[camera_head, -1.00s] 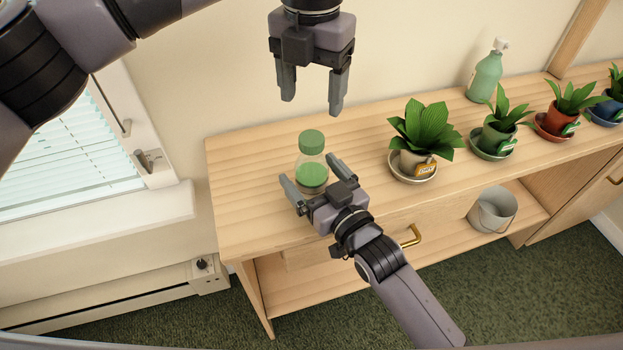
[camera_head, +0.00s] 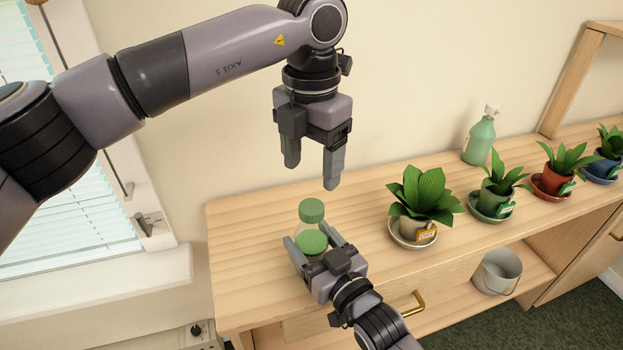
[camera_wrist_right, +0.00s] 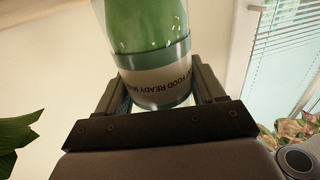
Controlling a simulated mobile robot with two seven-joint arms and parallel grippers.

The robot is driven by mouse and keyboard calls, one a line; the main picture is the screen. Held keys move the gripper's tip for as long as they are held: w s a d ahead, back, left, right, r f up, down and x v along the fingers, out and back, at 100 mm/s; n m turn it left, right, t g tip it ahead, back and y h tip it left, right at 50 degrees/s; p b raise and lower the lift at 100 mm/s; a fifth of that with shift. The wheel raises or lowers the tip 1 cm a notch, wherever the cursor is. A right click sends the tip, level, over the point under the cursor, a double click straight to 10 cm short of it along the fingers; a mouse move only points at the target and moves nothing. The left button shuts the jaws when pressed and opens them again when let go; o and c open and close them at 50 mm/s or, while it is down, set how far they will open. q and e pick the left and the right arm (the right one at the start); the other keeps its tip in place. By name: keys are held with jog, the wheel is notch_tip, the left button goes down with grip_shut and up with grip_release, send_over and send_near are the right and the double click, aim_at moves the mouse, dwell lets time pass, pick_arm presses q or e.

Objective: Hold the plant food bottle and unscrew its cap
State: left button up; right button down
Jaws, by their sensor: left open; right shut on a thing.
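The plant food bottle (camera_head: 311,240) is clear with green contents and a green cap (camera_head: 311,210). It stands upright on the wooden sideboard (camera_head: 240,250), with the cap on top. My right gripper (camera_head: 311,243) is shut on the bottle's body from the front, one finger on each side. In the right wrist view the bottle (camera_wrist_right: 155,75) sits between the fingers, with a printed label band partly readable. My left gripper (camera_head: 311,176) points down above the cap, open and empty, apart from it.
Potted plants on saucers, the closest a leafy one (camera_head: 425,192), stand to the right on the sideboard. A green pump bottle (camera_head: 479,140) stands behind them. A metal bucket (camera_head: 497,271) is on the lower shelf. The sideboard left of the bottle is clear.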

aim_at(312, 207)
pick_arm(q)
jog(key=m, duration=2.4)
jog(key=shift+f, duration=4.05)
jog(key=c, duration=1.1)
jog(key=shift+c, duration=0.2)
